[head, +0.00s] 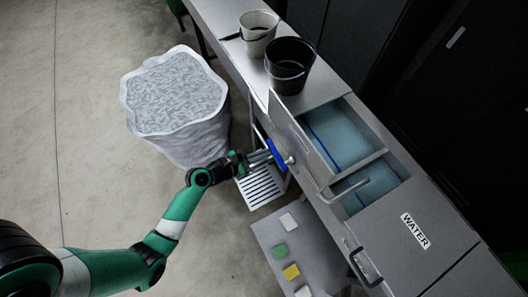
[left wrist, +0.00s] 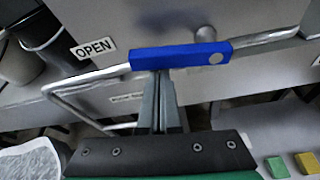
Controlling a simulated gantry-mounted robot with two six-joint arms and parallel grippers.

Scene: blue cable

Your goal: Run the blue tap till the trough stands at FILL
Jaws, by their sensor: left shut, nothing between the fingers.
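The blue tap handle (head: 277,154) is on the front of the grey bench, and it lies nearly level in the left wrist view (left wrist: 180,55). My left gripper (head: 272,156) is shut and empty, with its fingertips (left wrist: 160,78) at the handle; I cannot tell whether they touch it. An OPEN label (left wrist: 93,48) is left of the handle. The trough (head: 373,134) is sunk in the bench top and holds pale blue water (head: 340,137). A dark blue line runs along its inner wall. A bent metal spout (head: 345,190) reaches over it. No FILL mark is readable. My right gripper is out of view.
A black bucket (head: 290,66) and a white bucket (head: 258,32) stand on the bench. A large white sack (head: 180,95) stands on the floor at left. A slatted rack (head: 261,187) and a low table with coloured blocks (head: 291,271) are below. A WATER label (head: 415,231) is on the bench.

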